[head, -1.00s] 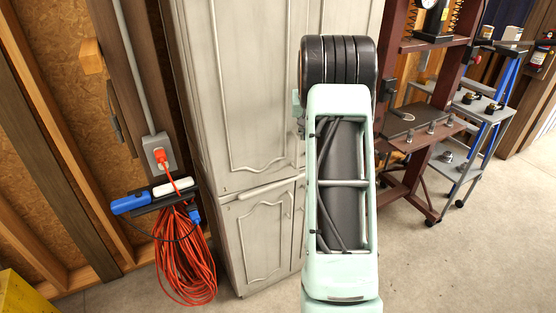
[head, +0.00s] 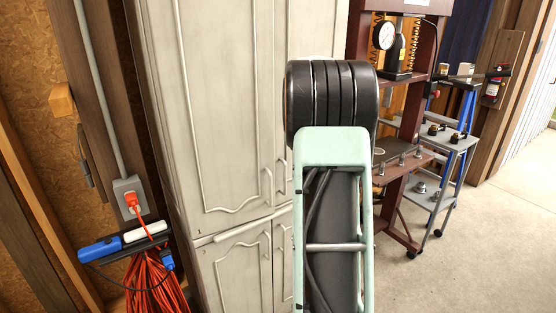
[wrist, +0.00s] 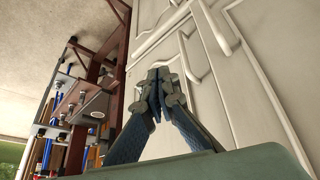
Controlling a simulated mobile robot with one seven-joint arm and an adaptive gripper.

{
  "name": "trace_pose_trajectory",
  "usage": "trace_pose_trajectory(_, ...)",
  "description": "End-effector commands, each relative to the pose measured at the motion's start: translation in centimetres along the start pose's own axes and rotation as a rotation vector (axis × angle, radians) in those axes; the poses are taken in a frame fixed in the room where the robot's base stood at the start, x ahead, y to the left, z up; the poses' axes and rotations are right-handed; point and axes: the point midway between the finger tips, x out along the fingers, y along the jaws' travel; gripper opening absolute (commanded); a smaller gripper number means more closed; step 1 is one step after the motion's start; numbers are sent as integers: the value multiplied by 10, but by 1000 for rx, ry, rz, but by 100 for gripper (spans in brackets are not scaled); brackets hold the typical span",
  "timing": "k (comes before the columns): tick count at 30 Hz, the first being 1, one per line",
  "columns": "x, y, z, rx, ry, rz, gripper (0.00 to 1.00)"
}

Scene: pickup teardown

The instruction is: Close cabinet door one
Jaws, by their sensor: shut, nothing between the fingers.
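The tall grey-white cabinet (head: 205,130) stands in the middle of the head view, with upper doors above a rail and lower doors below. The left upper door (head: 222,100) and left lower door (head: 237,270) look flush with the front. The right-hand doors are partly hidden behind my arm, so I cannot tell if they sit fully flush. In the wrist view the cabinet front (wrist: 245,85) fills the right side. My gripper (wrist: 157,88) has its fingers together and empty, in front of the cabinet; contact is unclear. It is hidden in the head view.
A dark red press frame (head: 395,170) stands right of the cabinet, with a grey cart (head: 440,150) beyond it. On the left, an orange cord (head: 155,285) hangs below an outlet (head: 130,195) on the wall. Floor is open at the lower right.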

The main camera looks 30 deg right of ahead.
Motion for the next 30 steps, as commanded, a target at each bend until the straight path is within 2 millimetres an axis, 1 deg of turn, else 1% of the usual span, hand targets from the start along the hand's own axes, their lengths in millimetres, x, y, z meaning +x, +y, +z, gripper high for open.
trace_pose_trajectory(1,14,20,2,6,42,30,0)
trace_pose_trajectory(3,27,42,-1,3,117,67,0)
trace_pose_trajectory(6,41,67,-4,-14,226,104,0)
trace_pose_trajectory(9,50,83,-6,-39,336,119,0)
trace_pose_trajectory(13,56,92,-3,-80,476,104,0)
trace_pose_trajectory(16,55,88,2,-115,583,67,0)
trace_pose_trajectory(20,48,70,15,-155,718,-17,0)
trace_pose_trajectory(23,36,50,29,-177,819,-106,0)
trace_pose_trajectory(27,13,18,54,-195,942,-249,0)
trace_pose_trajectory(30,-4,-1,70,-195,1006,-339,0)
